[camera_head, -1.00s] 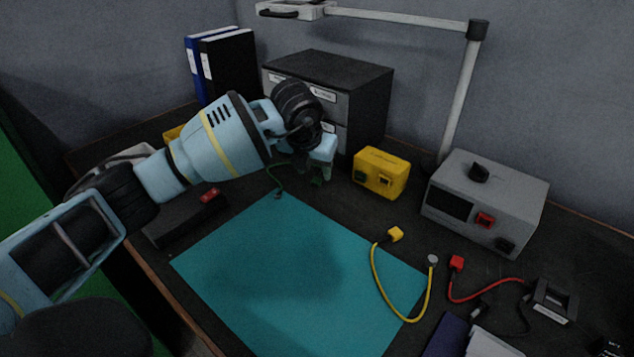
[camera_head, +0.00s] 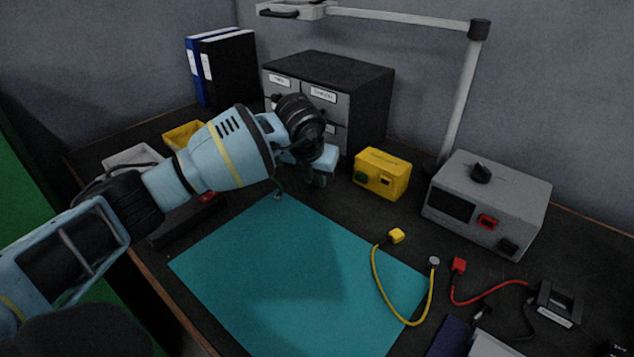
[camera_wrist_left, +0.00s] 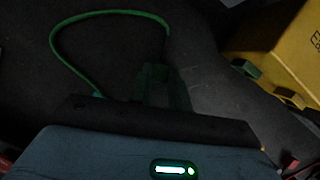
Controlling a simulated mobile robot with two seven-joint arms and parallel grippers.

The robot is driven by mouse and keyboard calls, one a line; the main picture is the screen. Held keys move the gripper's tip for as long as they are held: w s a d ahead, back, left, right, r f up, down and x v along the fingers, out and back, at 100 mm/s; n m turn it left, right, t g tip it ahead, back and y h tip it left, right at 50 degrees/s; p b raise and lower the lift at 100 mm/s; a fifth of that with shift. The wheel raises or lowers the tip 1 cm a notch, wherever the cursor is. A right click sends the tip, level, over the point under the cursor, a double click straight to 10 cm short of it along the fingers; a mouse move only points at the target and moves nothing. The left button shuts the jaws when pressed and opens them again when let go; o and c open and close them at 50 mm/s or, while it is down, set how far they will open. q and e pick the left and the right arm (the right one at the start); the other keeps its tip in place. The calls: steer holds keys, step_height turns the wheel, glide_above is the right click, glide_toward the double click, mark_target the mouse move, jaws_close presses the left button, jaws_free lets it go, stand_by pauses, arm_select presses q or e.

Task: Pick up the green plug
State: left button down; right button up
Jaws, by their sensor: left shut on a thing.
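My left gripper (camera_head: 312,180) is low over the dark bench, in front of the grey drawer cabinet and left of the yellow box. It is shut on the green plug (camera_wrist_left: 163,88), which shows dimly between the fingers in the left wrist view. A green cable (camera_wrist_left: 110,13) loops from the plug's area out to the left and back towards the gripper. In the head view the gripper mostly hides the plug, and a short piece of green cable (camera_head: 277,188) shows at the mat's far corner. My right gripper is not in view.
The yellow box (camera_head: 381,173) with a green socket (camera_wrist_left: 245,68) stands right of the gripper. The grey drawer cabinet (camera_head: 350,85) is close behind. A grey instrument (camera_head: 520,205), a yellow cable (camera_head: 376,280) and a red cable (camera_head: 490,295) lie further right. The teal mat (camera_head: 290,260) is mostly clear.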

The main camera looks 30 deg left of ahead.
mark_target(315, 182)
arm_select(q)
steer(key=shift+r, duration=0.1)
steer(key=shift+r, duration=0.5)
step_height(315, 182, up, 2)
steer(key=shift+r+p, duration=0.2)
steer(key=shift+p, duration=0.2)
steer(key=s, duration=0.4)
steer(key=s+d+p, duration=0.1)
steer(key=s, duration=0.4)
steer(key=s+r, duration=0.1)
steer(key=s, duration=0.4)
steer(key=shift+d+r, duration=0.1)
steer(key=shift+d, duration=0.2)
steer(key=shift+s+d+r, duration=0.1)
steer(key=shift+s+d, duration=0.05)
steer(key=shift+s, duration=0.8)
